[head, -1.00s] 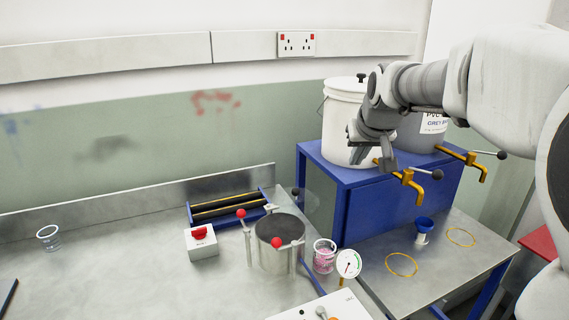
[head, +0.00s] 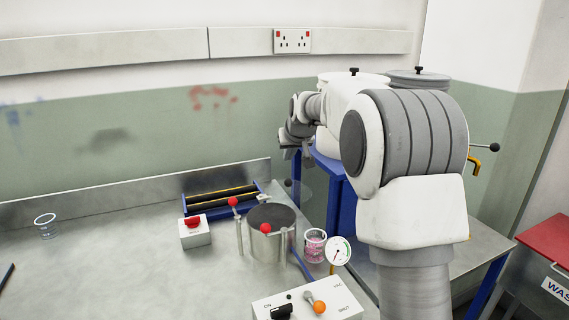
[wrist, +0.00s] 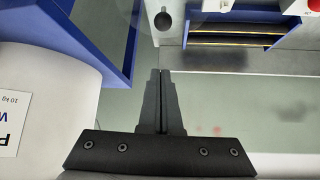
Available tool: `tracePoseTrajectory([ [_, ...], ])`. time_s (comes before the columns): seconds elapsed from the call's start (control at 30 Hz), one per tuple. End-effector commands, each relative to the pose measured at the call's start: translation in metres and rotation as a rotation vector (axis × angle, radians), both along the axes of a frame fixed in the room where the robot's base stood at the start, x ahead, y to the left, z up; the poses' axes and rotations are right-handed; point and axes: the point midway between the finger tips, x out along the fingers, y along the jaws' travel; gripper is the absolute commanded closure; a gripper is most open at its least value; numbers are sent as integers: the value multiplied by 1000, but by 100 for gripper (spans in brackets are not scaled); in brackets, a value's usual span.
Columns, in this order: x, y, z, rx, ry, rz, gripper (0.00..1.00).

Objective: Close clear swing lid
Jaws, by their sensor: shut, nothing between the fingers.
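The clear swing lid (head: 304,194) stands tilted up at the back right of the round steel pot (head: 267,240), whose dark top is uncovered. The lid is see-through, so its outline is faint. Its black knob (head: 288,182) shows at the lid's left edge; the knob also shows in the wrist view (wrist: 163,20), ahead of the fingertips. My gripper (head: 287,153) hangs above and behind the lid, apart from it, left of the white bucket. In the wrist view my gripper (wrist: 160,72) has its two dark fingers together, with nothing between them.
A blue stand (head: 336,205) with the white bucket (head: 345,77) is close to the right of my gripper. A red-button box (head: 195,232) and a blue rack (head: 220,201) stand left of the pot. A pink-filled cup (head: 315,245) and a gauge (head: 338,251) stand right of it.

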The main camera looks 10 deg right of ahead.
Motion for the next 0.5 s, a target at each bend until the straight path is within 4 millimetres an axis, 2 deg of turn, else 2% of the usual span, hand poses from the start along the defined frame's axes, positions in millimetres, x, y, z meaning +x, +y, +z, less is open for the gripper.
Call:
tracePoseTrajectory([
  [0.43, 57, 2, -64, 0, 2, 0, 100],
  [0.47, 60, 2, -68, 0, 3, 0, 100],
  [0.5, 51, 1, -65, -1, 0, -1, 100],
])
